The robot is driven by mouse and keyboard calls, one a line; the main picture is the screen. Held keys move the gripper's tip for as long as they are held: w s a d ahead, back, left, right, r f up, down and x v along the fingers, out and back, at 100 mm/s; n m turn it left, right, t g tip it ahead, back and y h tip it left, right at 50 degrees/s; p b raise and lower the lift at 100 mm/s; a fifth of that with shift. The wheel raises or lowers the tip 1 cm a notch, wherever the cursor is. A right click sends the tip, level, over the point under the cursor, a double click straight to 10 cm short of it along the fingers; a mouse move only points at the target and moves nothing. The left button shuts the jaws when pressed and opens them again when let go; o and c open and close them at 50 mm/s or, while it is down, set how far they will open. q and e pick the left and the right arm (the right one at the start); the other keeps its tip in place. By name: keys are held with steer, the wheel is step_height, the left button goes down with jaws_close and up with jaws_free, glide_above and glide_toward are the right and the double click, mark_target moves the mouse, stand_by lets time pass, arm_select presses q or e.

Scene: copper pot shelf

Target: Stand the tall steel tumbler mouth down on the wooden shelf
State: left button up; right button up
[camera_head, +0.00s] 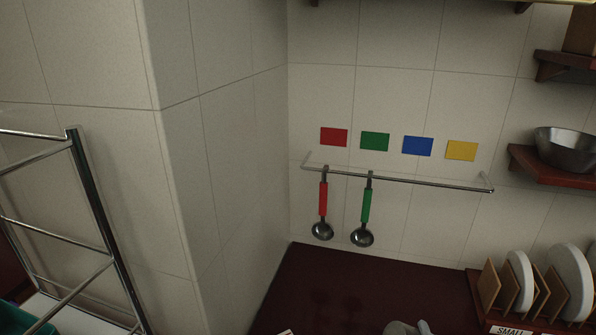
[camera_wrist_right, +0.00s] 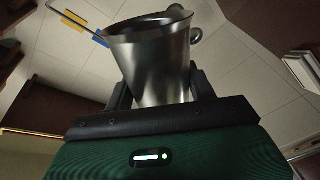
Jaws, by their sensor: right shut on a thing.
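A steel tumbler (camera_wrist_right: 158,62) is in my right gripper (camera_wrist_right: 162,88) in the right wrist view, with dark fingers on both sides of its body. Its wide rim is at the end away from my palm. A dark wooden shelf (camera_head: 540,172) is on the right of the head view, with a steel bowl (camera_head: 566,146) on it. Another wooden shelf (camera_head: 562,68) is above it, cut by the picture's edge. I cannot tell which shelf the task means. My left gripper is out of view.
A rail (camera_head: 420,180) on the tiled wall holds a red-handled ladle (camera_head: 323,205) and a green-handled ladle (camera_head: 364,207). A rack of plates and boards (camera_head: 512,320) stands at lower right. A metal frame (camera_head: 95,205) is at left. The dark counter (camera_head: 320,285) has clear room.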

steer(key=shift+m, duration=0.9)
steer(key=m, duration=0.1)
steer(key=m+p, duration=0.1)
steer(key=m, duration=0.1)
steer(key=m+p, duration=0.1)
steer(key=m, duration=0.1)
steer(key=shift+r, duration=0.25)
steer(key=m+p, duration=0.1)
steer(key=m, duration=0.2)
steer(key=shift+f, duration=0.1)
steer(key=shift+f+m, duration=0.15)
steer(key=shift+m, duration=0.35)
